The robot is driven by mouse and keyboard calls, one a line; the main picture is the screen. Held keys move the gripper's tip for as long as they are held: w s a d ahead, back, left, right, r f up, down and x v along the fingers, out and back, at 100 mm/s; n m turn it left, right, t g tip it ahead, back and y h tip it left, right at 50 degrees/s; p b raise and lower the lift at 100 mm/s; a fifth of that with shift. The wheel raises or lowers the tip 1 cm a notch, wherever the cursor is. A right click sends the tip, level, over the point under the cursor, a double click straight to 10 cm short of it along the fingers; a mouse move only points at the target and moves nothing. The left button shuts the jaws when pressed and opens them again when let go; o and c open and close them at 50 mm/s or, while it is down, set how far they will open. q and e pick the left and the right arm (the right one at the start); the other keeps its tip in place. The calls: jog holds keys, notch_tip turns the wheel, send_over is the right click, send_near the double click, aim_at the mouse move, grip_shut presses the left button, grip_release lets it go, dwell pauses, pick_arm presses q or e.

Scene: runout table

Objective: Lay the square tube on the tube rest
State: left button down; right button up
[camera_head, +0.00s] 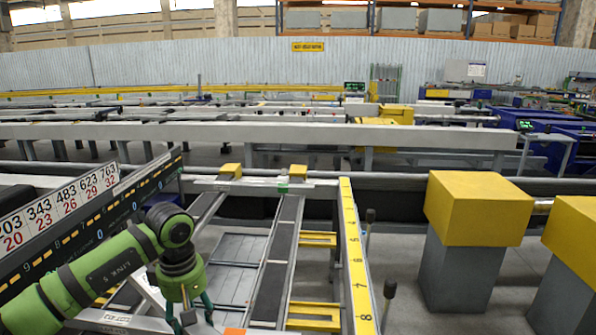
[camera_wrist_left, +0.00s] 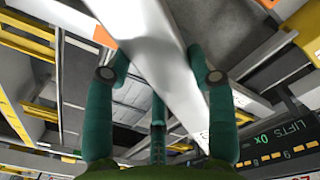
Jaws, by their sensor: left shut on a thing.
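The square tube (camera_wrist_left: 150,30) is a long, pale metal bar that runs diagonally through the left wrist view. My left gripper (camera_wrist_left: 160,76) is shut on it, with dark green fingers on both sides. In the head view my left gripper (camera_head: 188,318) is at the lower edge, left of the dark-topped rails, and its fingertips are cut off. A pale bar (camera_head: 105,318) beside it looks like the tube. I cannot tell for sure which part is the tube rest. My right gripper is not in view.
A yellow numbered scale (camera_head: 354,255) runs along the runout table's right side. Two small yellow blocks (camera_head: 230,170) (camera_head: 298,172) stand at its far end. A large yellow-topped grey pedestal (camera_head: 470,215) stands at right. A dark numbered panel (camera_head: 90,225) borders the left.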

pick_arm(q)
jog(key=s+d+f+m, duration=0.1)
jog(key=s+d+m, duration=0.2)
jog(key=s+m, duration=0.7)
jog(key=s, duration=0.5)
jog(key=shift+s+d+m, duration=0.15)
jog(key=shift+s+m, duration=0.15)
jog(key=shift+w, duration=0.15)
